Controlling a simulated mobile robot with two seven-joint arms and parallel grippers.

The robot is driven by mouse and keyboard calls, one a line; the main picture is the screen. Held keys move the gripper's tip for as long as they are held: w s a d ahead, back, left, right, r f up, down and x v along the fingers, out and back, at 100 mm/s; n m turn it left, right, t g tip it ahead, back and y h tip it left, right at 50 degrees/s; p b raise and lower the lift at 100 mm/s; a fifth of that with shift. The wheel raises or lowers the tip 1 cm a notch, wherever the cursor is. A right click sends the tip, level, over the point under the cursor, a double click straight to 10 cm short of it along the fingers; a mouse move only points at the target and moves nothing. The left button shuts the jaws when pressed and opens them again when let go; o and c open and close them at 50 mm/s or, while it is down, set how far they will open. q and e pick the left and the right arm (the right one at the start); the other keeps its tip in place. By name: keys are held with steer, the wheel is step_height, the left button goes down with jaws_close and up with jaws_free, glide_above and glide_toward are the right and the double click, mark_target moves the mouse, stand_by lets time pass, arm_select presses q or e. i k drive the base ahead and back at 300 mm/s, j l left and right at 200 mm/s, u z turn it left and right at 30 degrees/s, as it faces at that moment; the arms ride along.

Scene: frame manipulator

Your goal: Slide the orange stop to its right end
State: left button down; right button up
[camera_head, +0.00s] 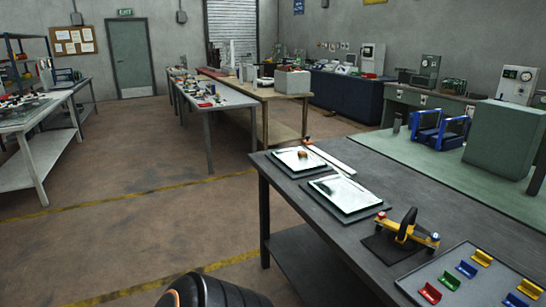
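A small orange piece (307,141), likely the orange stop, sits at the far left end of a long pale rail (334,159). Neither of my grippers is in view.
Two dark trays with pale sheets, one far (286,166) and one near (356,207), lie before the rail. A yellow clamp-like device (424,236) with a black handle stands nearer. A grey tray (446,259) holds several coloured blocks. Floor left of the table is clear.

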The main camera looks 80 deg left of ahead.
mark_target(307, 142)
steer(key=u, duration=2.1)
